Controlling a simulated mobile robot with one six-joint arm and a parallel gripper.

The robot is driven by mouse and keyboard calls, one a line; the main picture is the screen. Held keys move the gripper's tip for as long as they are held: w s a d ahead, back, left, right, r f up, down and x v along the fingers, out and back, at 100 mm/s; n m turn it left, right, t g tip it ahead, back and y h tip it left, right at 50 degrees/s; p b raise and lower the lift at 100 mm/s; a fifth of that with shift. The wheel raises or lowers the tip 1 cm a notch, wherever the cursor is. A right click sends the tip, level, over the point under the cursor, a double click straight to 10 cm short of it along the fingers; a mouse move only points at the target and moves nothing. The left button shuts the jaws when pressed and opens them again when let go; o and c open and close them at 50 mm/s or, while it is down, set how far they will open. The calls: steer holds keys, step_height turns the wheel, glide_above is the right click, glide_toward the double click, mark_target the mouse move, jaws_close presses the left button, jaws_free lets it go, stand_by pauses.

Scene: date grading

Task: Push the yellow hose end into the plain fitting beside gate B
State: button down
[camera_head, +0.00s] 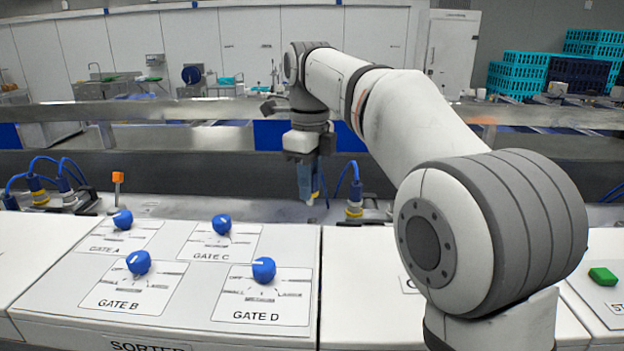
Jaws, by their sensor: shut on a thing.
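My gripper (308,192) points down over the ledge behind the control panel, right of the gate D knob. It is shut on a small, partly hidden thing, apparently a hose end; a blue strip shows at the jaws. I cannot make out its colour or a yellow mark. The gate B label (118,305) and its blue knob (138,262) are at the front left of the panel. Blue hoses with yellow-banded fittings (36,190) stand at the far left of the ledge. Another yellow-banded fitting (354,209) stands just right of my gripper. I cannot pick out the plain fitting.
The white panel (200,318) also bears blue knobs for gate A (122,219), gate C (221,224) and gate D (264,269). An orange-topped post (118,180) stands behind gate A. The ledge between post and gripper looks clear.

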steer(key=shift+w, duration=0.1)
steer(key=shift+w+r+p, duration=0.1)
steer(key=shift+w+p, duration=0.4)
steer(key=shift+p, duration=0.1)
steer(key=w+f+p, duration=0.1)
steer(key=w+p, duration=0.4)
steer(key=w, duration=0.4)
steer(key=shift+w+f, duration=0.2)
steer(key=shift+f, duration=0.15)
steer(key=shift+f, duration=0.1)
steer(key=shift+f+b, duration=1.85)
steer(key=shift+f, duration=1.05)
steer(key=shift+f, duration=0.2)
steer(key=shift+f+b, duration=0.55)
steer(key=shift+f, duration=0.3)
